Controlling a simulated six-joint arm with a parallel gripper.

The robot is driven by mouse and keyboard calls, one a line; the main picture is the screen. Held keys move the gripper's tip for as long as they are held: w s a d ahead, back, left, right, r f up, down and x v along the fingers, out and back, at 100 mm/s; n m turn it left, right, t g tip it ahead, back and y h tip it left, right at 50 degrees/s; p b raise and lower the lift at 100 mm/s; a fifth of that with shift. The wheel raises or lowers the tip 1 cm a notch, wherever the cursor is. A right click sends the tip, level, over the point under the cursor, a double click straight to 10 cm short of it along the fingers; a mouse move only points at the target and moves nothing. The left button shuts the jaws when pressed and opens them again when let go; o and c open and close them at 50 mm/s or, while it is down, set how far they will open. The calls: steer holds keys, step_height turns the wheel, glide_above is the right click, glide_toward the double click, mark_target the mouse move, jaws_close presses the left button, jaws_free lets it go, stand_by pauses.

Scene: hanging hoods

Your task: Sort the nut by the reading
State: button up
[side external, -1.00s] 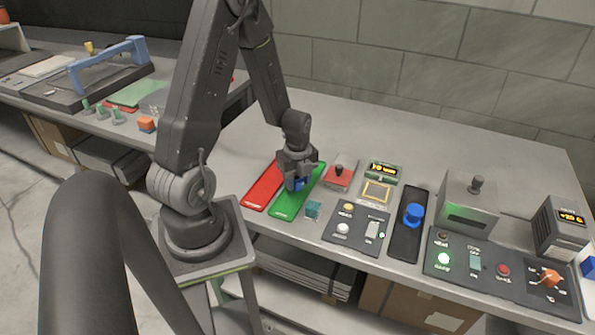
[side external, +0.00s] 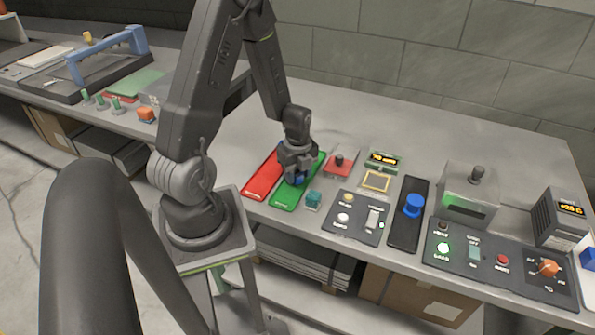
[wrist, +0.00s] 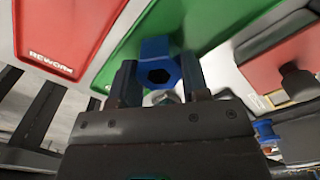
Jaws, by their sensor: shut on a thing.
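My gripper (side external: 297,173) is low over the green tray (side external: 287,202). It is shut on a blue nut (wrist: 157,68), which also shows in the side view (side external: 298,181). In the wrist view the nut sits between the two fingers, its dark hole facing the camera, with the green tray (wrist: 205,22) behind it. I cannot tell whether the nut touches the tray. A red tray (side external: 262,178), lettered like "REWORK" in the wrist view (wrist: 62,35), lies left of the green one.
A teal block (side external: 313,200) stands close by the green tray's front right. A red pad with a dark knob (side external: 341,163) is to its right. Further right are a button panel (side external: 355,219), a blue spool-like part (side external: 414,206) on a dark strip and a grey metal box (side external: 468,194).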

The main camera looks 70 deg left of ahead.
steer(key=shift+f, duration=0.15)
steer(key=o, duration=1.2)
step_height(320, 180, up, 14)
steer(key=s+d+r+n+t, duration=0.2)
steer(key=s+d+r+n, duration=0.1)
steer(key=d+r+n, duration=0.4)
steer(key=s+d+r+n+t, duration=0.3)
steer(key=d+r+n, duration=0.4)
steer(key=d, duration=0.5)
steer(key=n, duration=0.2)
steer(key=shift+s+d+r+n+t, duration=0.15)
steer(key=shift+d+r+n+t, duration=0.1)
steer(key=shift+d+n+t, duration=0.05)
